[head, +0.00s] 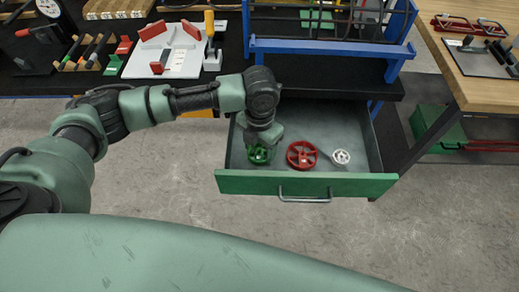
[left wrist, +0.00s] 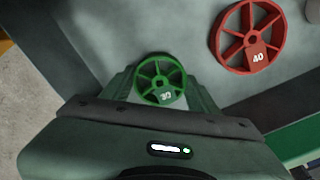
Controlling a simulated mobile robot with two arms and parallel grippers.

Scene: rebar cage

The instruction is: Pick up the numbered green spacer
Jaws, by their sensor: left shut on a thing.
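The green spacer (head: 260,154) is a spoked wheel in the left part of the open drawer (head: 305,185). In the left wrist view the green spacer (left wrist: 160,80) shows a tag that seems to read 30. My left gripper (head: 262,146) reaches down into the drawer and is shut on the green spacer, with a finger on each side of it in the left wrist view (left wrist: 160,88). I cannot tell whether the spacer is clear of the drawer floor. My right gripper is not in view.
A red spoked spacer (head: 301,155), marked 40 in the left wrist view (left wrist: 250,38), lies to the right in the drawer. A white spacer (head: 341,157) lies beyond it. The blue frame (head: 330,47) and dark bench stand above the drawer. A wooden table (head: 480,75) is at right.

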